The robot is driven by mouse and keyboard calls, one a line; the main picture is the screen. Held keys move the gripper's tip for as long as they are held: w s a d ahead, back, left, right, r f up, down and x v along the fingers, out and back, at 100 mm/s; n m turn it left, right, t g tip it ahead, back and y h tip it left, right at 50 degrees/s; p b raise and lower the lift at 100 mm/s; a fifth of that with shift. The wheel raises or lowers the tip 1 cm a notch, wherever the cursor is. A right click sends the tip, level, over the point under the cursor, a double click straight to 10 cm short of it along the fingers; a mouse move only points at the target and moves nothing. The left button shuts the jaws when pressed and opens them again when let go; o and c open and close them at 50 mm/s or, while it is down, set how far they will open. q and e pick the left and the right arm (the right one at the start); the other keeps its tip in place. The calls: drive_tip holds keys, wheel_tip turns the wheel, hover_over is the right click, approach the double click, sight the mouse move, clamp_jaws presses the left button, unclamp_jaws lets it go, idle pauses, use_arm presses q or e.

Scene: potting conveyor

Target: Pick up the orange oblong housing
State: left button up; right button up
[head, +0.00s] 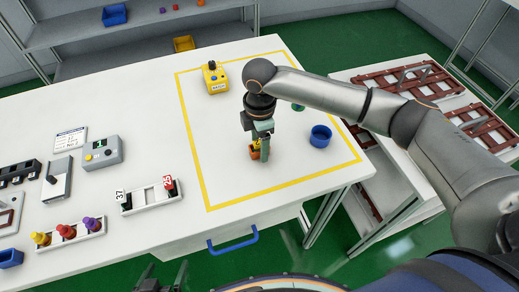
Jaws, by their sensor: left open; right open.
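The orange housing (253,153) stands on the white table inside the yellow outlined area. Only a small part of it shows, because my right gripper (261,154) hides much of it. My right gripper points down at the housing with open jaws; I cannot tell whether the fingers touch it or stand around it. My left gripper (161,281) is open at the bottom edge of the view, low in front of the table and far from the housing.
A blue round cup (320,136) stands right of my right gripper, with a green piece (298,107) behind it, partly hidden by my arm. A yellow box (215,78) with a black knob stands at the back. Control devices (101,153) fill the table's left.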

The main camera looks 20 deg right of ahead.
drive_tip(key=shift+c, duration=0.3)
clamp_jaws()
idle(0.3)
